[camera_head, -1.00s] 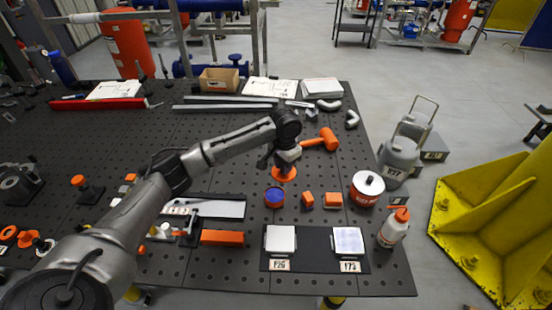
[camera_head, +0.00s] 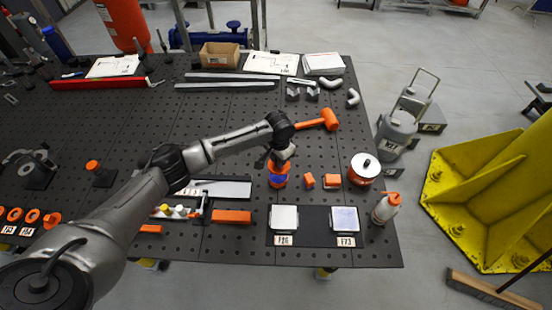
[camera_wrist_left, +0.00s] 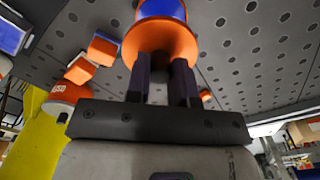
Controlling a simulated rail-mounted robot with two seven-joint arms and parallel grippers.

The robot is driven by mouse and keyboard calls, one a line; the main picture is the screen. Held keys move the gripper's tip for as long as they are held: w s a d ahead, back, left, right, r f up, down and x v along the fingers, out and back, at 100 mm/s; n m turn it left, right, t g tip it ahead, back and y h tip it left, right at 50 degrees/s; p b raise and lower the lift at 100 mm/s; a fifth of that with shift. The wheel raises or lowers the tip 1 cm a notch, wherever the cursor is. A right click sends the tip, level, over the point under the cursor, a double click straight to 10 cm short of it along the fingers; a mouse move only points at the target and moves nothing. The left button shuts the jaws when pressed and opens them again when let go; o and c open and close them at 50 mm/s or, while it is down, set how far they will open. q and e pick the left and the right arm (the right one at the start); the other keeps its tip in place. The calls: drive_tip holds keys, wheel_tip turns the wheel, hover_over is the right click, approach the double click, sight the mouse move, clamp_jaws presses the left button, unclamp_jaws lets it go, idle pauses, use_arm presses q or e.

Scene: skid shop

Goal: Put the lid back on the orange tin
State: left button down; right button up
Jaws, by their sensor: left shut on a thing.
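My left gripper (camera_head: 280,159) is shut on the orange lid (camera_head: 279,168) and points down at it. The tin (camera_head: 277,182) shows blue just below the lid, with most of its top hidden. In the left wrist view the dark fingers of my left gripper (camera_wrist_left: 162,62) hold the lid (camera_wrist_left: 155,38), with the blue of the tin (camera_wrist_left: 163,9) right beyond it. I cannot tell whether the lid touches the tin or is slightly above it. My right gripper is not in view.
Two small orange blocks (camera_head: 309,180) (camera_head: 332,181) stand right of the tin. An orange mallet (camera_head: 328,119) lies behind. Two pale plates (camera_head: 284,218) (camera_head: 344,220) lie in front.

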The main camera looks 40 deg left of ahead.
use_arm(q)
drive_tip(key=shift+a+f+b, duration=0.1)
drive_tip(key=shift+f+b, duration=0.25)
wheel_tip(320, 180, down, 3)
drive_tip(key=b, duration=0.4)
drive_tip(key=shift+f, duration=0.15)
drive_tip(key=shift+f+b, duration=0.35)
drive_tip(key=shift+f, duration=0.75)
drive_tip(key=shift+p, duration=0.45)
idle(0.4)
drive_tip(key=shift+r+p, duration=0.1)
drive_tip(key=shift+p, duration=0.4)
idle(0.3)
drive_tip(key=shift+f+p, duration=0.25)
drive_tip(key=shift+p, duration=0.25)
idle(0.5)
idle(0.5)
